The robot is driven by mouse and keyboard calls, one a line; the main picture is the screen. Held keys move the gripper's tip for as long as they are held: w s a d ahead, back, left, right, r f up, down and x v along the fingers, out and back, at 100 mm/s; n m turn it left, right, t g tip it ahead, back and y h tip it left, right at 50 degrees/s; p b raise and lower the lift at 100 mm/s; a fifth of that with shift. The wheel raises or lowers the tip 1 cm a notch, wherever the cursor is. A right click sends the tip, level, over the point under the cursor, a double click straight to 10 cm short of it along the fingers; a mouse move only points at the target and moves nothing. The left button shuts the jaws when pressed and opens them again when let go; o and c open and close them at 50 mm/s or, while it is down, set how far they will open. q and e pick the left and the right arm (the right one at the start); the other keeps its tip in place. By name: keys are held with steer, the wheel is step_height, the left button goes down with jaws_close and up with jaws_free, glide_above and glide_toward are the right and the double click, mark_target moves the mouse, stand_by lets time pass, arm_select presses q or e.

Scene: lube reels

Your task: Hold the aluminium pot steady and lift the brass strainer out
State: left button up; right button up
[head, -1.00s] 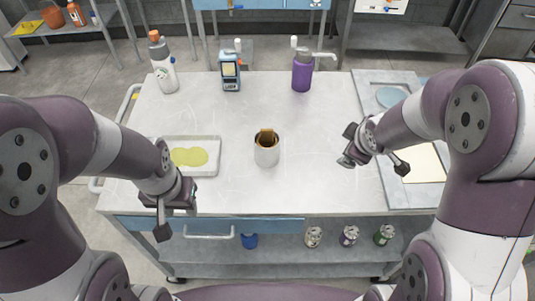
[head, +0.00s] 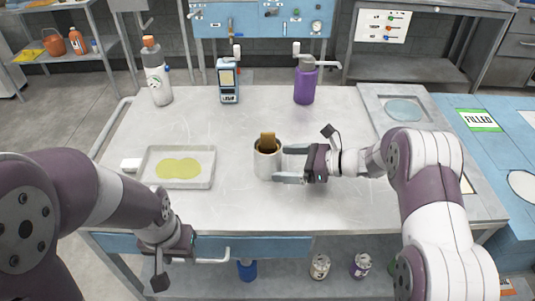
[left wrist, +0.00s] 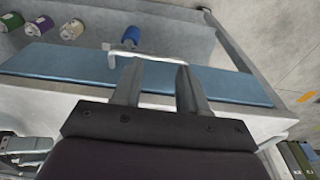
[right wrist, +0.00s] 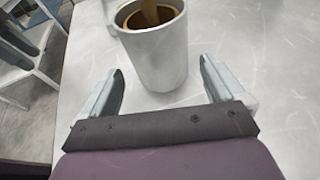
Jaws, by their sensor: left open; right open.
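The aluminium pot (head: 266,164) stands upright on the table, near its middle. The brass strainer (head: 267,143) sits in it, its tab rising above the rim; the pot (right wrist: 158,58) and strainer (right wrist: 150,14) also show in the right wrist view. My right gripper (head: 283,164) is open at the pot's right side, its fingers pointing at the pot from either side; I cannot tell whether they touch it. My left gripper (head: 160,262) is open and empty, low by the table's front edge; the left wrist view shows its fingers (left wrist: 156,82) apart before the blue drawer front.
A tray with a yellow puddle (head: 208,182) lies left of the pot. A grey tray with a blue disc (head: 375,92) lies at the right. Table around the pot is clear.

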mark_target(272, 163)
steer(key=b+x, duration=0.3)
steer(key=x, duration=0.1)
steer(key=shift+d+f, duration=0.1)
steer(key=shift+f, duration=0.05)
steer(key=shift+w+a+b, duration=0.1)
steer(key=shift+a+b, duration=0.2)
steer(key=shift+b, duration=0.05)
